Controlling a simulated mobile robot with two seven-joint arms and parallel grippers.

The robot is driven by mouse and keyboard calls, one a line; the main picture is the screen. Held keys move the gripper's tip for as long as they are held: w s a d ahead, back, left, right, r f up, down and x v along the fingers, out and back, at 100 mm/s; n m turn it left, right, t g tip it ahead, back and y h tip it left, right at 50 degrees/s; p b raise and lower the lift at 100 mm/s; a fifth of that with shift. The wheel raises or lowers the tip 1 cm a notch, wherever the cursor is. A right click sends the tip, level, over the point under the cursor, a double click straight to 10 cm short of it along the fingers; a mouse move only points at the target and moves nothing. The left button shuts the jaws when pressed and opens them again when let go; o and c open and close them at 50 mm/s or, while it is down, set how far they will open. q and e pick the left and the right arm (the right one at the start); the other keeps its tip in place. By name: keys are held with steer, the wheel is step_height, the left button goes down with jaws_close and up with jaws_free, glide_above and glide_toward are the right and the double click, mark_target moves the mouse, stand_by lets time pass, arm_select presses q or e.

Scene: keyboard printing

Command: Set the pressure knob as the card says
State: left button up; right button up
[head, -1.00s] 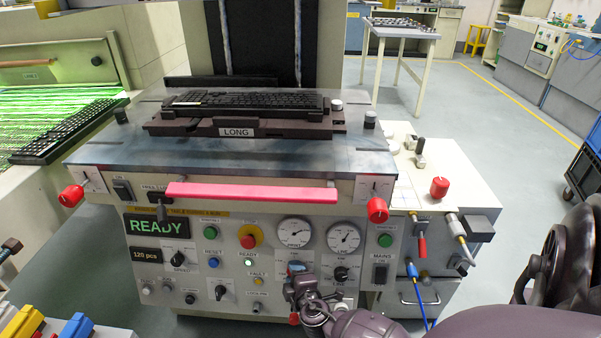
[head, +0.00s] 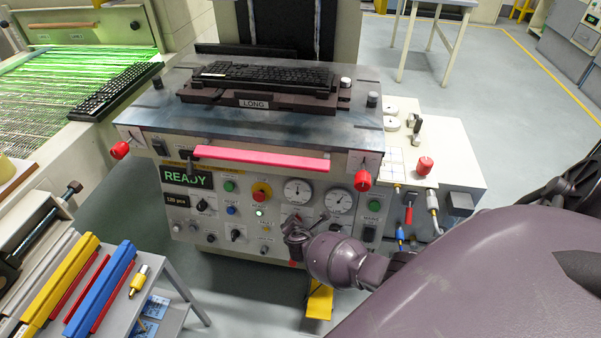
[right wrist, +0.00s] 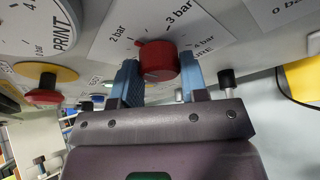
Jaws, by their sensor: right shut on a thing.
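The red pressure knob (right wrist: 158,62) sits on a white dial plate (right wrist: 112,38) with tick marks and the labels 2 bar and 3 bar. A small red pointer at its edge lies between these two labels, nearer 2 bar. My right gripper (right wrist: 160,78) has its blue fingers on either side of the knob and is shut on it. In the head view my right gripper (head: 296,226) is at the lower middle of the machine panel (head: 190,222) and hides the knob. No card can be read. My left gripper is not in view.
The print gauge (head: 298,192) and line gauge (head: 338,202) are just above my right gripper. A red and yellow stop button (head: 261,192) is to the left. A pink bar (head: 262,158) runs along the machine front. Blue sheets (head: 156,306) lie on a shelf at lower left.

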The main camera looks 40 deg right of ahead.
steer(key=shift+w+r+n+g+p, duration=0.1)
steer(key=shift+r+n+g+p, duration=0.2)
steer(key=shift+n, duration=0.25)
steer(key=shift+w+r+n+g+p, duration=0.1)
steer(key=shift+n+g+p, duration=0.1)
steer(key=shift+n+p, duration=0.25)
steer(key=shift+f+n+g+h, duration=0.2)
steer(key=shift+n+g+h, duration=0.25)
steer(key=shift+n, duration=0.45)
steer(key=shift+s+f+n+g+h+p, duration=0.1)
steer(key=shift+n+g+h+p, duration=0.2)
steer(key=shift+n, duration=0.5)
steer(key=shift+g, duration=0.25)
steer(key=o, duration=0.9)
steer(key=shift+a, duration=0.1)
